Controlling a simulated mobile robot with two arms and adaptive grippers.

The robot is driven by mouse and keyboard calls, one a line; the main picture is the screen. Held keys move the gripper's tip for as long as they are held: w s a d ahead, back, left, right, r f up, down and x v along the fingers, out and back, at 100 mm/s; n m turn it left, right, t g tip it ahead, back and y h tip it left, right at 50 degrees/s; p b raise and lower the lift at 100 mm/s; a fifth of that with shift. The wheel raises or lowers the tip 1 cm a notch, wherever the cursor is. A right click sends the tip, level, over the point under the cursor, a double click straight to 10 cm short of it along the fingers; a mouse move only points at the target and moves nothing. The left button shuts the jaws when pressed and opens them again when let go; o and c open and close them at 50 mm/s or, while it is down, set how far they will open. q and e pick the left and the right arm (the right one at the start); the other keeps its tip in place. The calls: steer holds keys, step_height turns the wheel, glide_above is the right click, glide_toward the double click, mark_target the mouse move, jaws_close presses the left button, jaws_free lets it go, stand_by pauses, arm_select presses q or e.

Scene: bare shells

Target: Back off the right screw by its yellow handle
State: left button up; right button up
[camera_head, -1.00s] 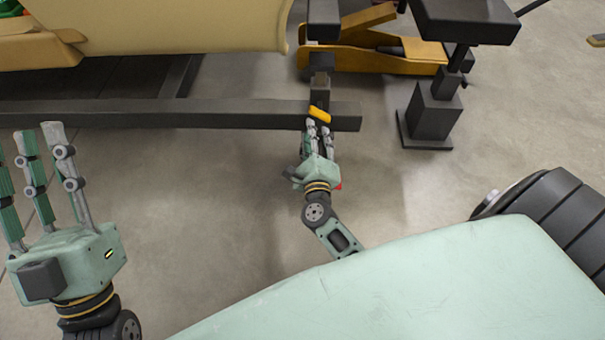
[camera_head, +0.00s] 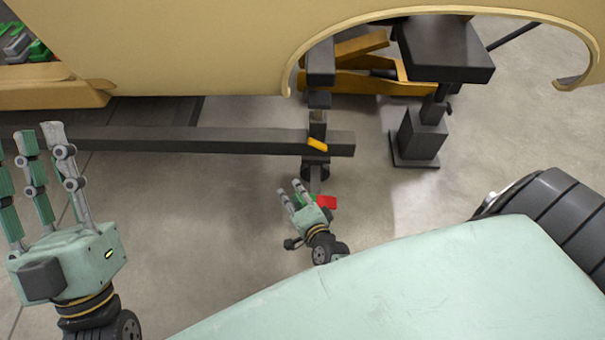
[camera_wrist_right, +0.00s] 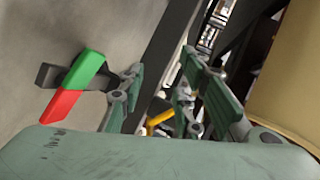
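The yellow handle (camera_head: 317,144) sits on a dark upright near the right end of a long dark beam (camera_head: 220,140). It also shows, partly hidden by fingers, in the right wrist view (camera_wrist_right: 160,121). My right gripper (camera_head: 291,188) is below and left of the handle in the head view, apart from it. Its fingers are spread with nothing between them; they also show in the right wrist view (camera_wrist_right: 165,85). My left gripper (camera_head: 30,135) is at the far left, fingers up, open and empty.
A red and green bar (camera_head: 327,202) is close beside my right gripper; its green part shows in the right wrist view (camera_wrist_right: 86,68). A tan body shell (camera_head: 200,45) hangs above the beam. A black stand (camera_head: 420,135) is to the right. Bare floor lies below the beam.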

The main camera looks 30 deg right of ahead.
steer(key=s+a+f+n+g+y+p, duration=0.1)
steer(key=s+n+g+p, duration=0.1)
steer(key=s+n+p, duration=0.2)
steer(key=s+a+f+n+g+y+p, duration=0.1)
steer(key=s+a+n+g+p, duration=0.1)
steer(key=s+n+p, duration=0.3)
steer(key=shift+s+a+f+g+p, duration=0.3)
steer(key=shift+s+f+p, duration=0.1)
steer(key=shift+s, duration=0.95)
